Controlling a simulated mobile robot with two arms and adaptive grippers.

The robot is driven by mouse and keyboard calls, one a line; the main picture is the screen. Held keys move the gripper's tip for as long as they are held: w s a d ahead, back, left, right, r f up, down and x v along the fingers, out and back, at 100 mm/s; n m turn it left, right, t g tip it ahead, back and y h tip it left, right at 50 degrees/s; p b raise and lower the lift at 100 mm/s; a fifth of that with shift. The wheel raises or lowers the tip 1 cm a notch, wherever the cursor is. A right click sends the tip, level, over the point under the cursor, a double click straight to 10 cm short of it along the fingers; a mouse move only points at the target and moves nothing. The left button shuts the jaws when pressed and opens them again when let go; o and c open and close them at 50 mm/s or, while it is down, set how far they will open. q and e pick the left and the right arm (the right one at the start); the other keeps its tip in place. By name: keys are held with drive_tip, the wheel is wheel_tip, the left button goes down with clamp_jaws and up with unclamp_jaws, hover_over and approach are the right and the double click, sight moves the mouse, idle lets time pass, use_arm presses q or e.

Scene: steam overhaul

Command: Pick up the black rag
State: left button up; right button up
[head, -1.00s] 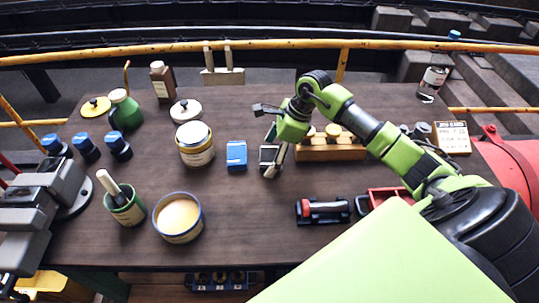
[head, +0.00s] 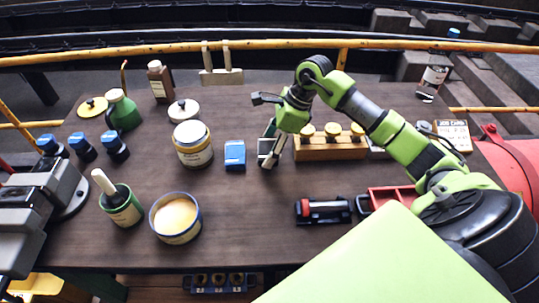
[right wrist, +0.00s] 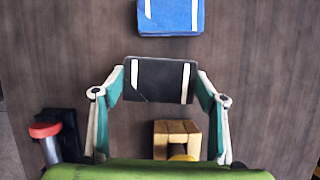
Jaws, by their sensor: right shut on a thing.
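The black rag (right wrist: 160,80) is a small folded dark block with two white stripes. In the right wrist view it sits between the two fingers of my right gripper (right wrist: 160,84), which press on its short left and right sides. In the head view my right gripper (head: 271,152) points down over the middle of the table and partly hides the black rag (head: 265,147). Whether the rag touches the table is hard to tell. My left gripper is not in view.
A blue rag (head: 235,154) lies just left of the black one. A wooden block (head: 318,152) with yellow-topped pieces stands close on the right. A cream tin (head: 193,150) stands further left. A black tool with a red part (head: 322,211) lies in front; bare table is between.

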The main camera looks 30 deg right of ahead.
drive_tip(key=s+a+r, duration=0.1)
drive_tip(key=r, duration=0.1)
drive_tip(key=s+a+r+b, duration=0.1)
drive_tip(key=r, duration=0.1)
drive_tip(key=s+a+r, duration=0.1)
drive_tip(key=r, duration=0.1)
drive_tip(key=shift+s+a, duration=0.1)
drive_tip(key=shift+a, duration=0.2)
use_arm(q)
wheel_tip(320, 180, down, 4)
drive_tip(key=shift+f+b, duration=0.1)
drive_tip(key=shift+b, duration=1.05)
use_arm(e)
drive_tip(key=s+a+r, duration=0.4)
drive_tip(key=s+a, duration=0.2)
drive_tip(key=shift+s+a, duration=0.2)
drive_tip(key=shift+a, duration=0.15)
drive_tip(key=shift+r, duration=0.1)
